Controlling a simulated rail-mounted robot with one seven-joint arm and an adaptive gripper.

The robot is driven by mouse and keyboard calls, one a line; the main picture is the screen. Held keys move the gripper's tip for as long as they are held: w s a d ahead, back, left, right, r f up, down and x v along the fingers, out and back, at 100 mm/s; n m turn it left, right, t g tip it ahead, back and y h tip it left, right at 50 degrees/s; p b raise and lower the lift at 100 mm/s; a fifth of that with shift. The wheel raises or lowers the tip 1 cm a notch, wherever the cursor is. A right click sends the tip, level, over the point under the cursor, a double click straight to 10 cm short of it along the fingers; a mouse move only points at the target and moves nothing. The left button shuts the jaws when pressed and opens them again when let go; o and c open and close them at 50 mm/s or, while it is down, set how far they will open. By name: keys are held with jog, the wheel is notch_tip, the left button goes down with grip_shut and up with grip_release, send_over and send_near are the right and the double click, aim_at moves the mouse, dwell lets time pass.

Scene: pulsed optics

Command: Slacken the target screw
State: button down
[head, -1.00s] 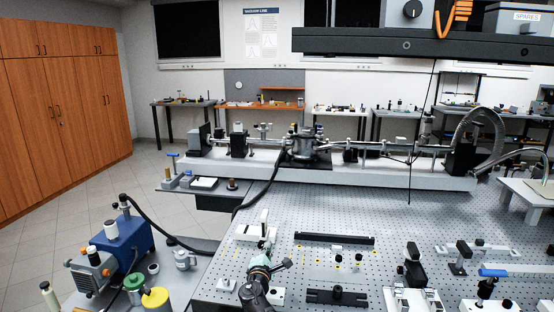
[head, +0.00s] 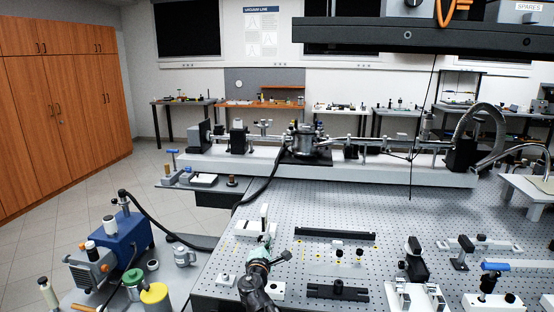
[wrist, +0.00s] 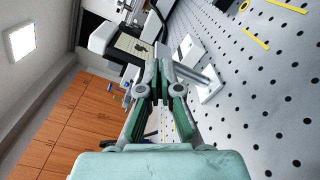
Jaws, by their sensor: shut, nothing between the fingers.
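My gripper (wrist: 160,82) is shut and empty in the wrist view, its green-sided fingers together in front of a white mount with a metal rod (wrist: 207,82). Whether the fingertips touch anything there is not clear. In the head view my gripper (head: 264,241) is small and partly hidden by my wrist, near an upright white part (head: 264,218) at the left of the perforated optical table (head: 400,215). I cannot pick out the target screw in either view.
Right of my gripper are a black rail (head: 335,234), small knobbed parts (head: 338,247) and a black slotted base (head: 337,291). White-based optic mounts (head: 414,262) stand further right. A blue pump (head: 122,238) is at left. Bare table lies behind the black rail.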

jog(key=shift+a, duration=0.15)
jog(key=shift+s+d+r+b, duration=0.15)
jog(key=shift+d+r+b, duration=0.1)
jog(key=shift+d+b, duration=0.1)
jog(key=s, duration=0.2)
jog(key=s+b, duration=0.1)
jog(key=s, duration=0.2)
jog(key=shift+s+a+b, duration=0.3)
jog(key=shift+s+a, duration=0.05)
jog(key=shift+a, duration=0.05)
